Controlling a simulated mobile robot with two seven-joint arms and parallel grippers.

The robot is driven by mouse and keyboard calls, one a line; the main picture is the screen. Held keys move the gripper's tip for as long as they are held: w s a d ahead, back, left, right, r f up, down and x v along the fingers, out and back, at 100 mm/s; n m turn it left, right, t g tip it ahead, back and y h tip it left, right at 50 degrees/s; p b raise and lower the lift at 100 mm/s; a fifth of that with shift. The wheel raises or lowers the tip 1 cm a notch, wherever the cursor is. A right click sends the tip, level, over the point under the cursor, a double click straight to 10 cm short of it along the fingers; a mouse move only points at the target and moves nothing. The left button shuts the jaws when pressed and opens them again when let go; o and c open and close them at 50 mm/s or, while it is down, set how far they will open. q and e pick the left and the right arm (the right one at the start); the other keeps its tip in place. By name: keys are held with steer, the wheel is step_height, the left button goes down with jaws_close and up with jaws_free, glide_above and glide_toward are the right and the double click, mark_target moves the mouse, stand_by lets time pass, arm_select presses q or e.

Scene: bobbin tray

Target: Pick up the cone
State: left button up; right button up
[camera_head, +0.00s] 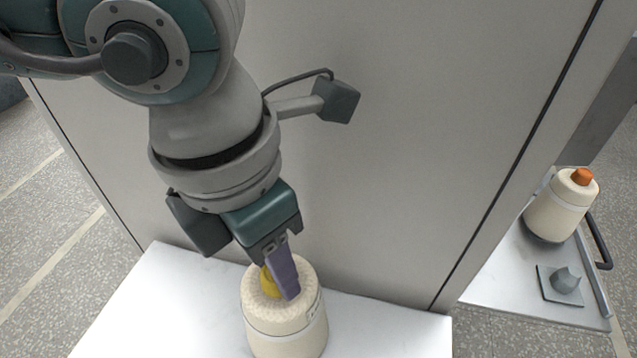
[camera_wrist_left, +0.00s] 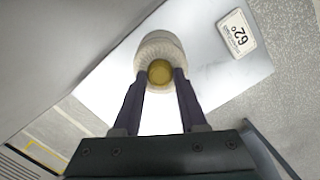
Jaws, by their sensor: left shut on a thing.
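A cream yarn cone (camera_head: 284,322) with a yellow tip (camera_head: 268,284) is upright over the white tabletop, its bottom cut off by the picture edge. My left gripper (camera_head: 278,280) comes down from above and is shut on the cone's yellow tip. In the left wrist view the two dark fingers (camera_wrist_left: 160,74) lie on either side of the yellow tip, with the cream cone body (camera_wrist_left: 158,45) beyond it. I cannot tell whether the cone's base touches the table. My right gripper is not in view.
At right, a tray (camera_head: 490,278) holds another cream cone with an orange tip (camera_head: 562,205) and an empty grey peg (camera_head: 565,281). A label reading 62° (camera_wrist_left: 237,34) shows on the white surface.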

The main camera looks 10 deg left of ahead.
arm_select(q)
jaws_close()
stand_by(0.8)
